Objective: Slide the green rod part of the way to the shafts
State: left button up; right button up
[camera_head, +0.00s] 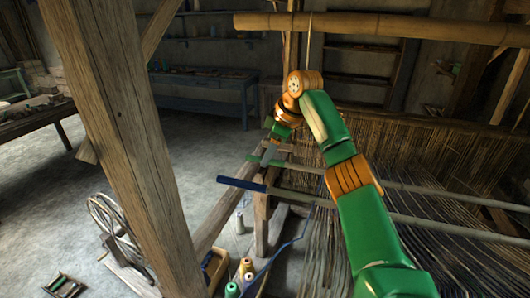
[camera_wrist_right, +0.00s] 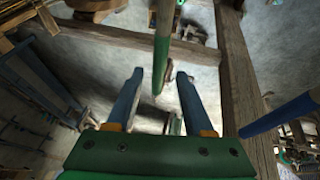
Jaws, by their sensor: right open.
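The green rod has a green end (camera_head: 257,159) and a pale shaft running right across the loom's threads in the head view. Its green end also shows in the wrist view (camera_wrist_right: 162,62), hanging down from the top edge between the fingertips. My right gripper (camera_head: 268,153) is at this green end in the head view, partly hidden by its own wrist. In the wrist view my right gripper (camera_wrist_right: 160,75) is open, with a blue finger on each side of the rod and gaps showing. The shafts cannot be made out clearly. My left gripper is not in view.
A second rod with a blue handle (camera_head: 241,184) lies just nearer than the green one; its handle shows at right in the wrist view (camera_wrist_right: 285,114). A thick wooden post (camera_head: 125,130) stands at left. Thread spools (camera_head: 246,266) sit below the loom.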

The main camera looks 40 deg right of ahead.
jog(key=shift+w+f, duration=0.15)
jog(key=shift+f, duration=0.3)
jog(key=shift+w+d+f, duration=0.1)
jog(key=shift+w+f, duration=0.2)
jog(key=shift+w, duration=0.05)
jog(key=shift+s, duration=0.1)
grip_shut()
jog(key=shift+r, duration=0.1)
dwell(0.6)
